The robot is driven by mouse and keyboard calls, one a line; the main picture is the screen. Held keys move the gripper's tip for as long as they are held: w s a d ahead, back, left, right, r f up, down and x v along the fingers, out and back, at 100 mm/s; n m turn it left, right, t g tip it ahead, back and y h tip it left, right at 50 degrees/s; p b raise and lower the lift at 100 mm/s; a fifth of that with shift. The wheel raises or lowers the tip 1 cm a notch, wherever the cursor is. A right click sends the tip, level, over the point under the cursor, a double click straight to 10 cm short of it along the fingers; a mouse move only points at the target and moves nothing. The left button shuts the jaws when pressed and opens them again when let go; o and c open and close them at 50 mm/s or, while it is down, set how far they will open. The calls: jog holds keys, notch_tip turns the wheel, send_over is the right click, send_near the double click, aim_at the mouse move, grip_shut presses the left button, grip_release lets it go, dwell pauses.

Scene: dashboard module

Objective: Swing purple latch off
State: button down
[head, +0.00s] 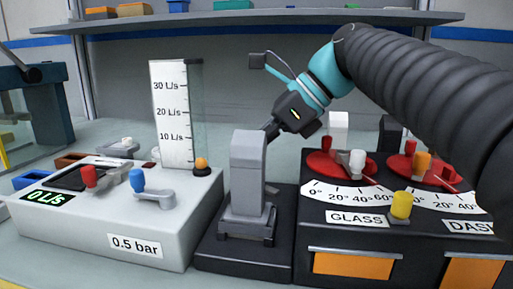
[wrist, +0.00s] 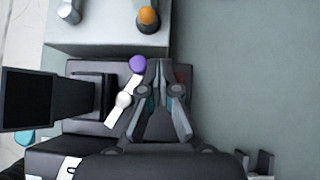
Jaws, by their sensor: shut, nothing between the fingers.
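The purple latch shows in the wrist view as a white lever (wrist: 128,97) with a purple knob (wrist: 138,64) at its upper end and a white round knob lower down. It lies slanted on the dark base, to the right of the grey post. My gripper (wrist: 160,68) is shut and empty, with its fingertips just right of the purple knob; I cannot tell whether they touch it. In the head view my gripper (head: 270,131) reaches down behind the upright grey post (head: 247,175), which hides the fingertips and the latch.
Right stands a dark module with red dials (head: 325,166) and a yellow knob (head: 401,205).

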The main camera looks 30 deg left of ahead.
jog(key=shift+s+a, duration=0.4)
jog(key=shift+s, duration=0.15)
dwell(1.4)
jog(key=shift+s+d, duration=0.35)
jog(key=shift+d, duration=0.35)
jog(key=w+r, duration=0.7)
jog(key=shift+d, duration=0.1)
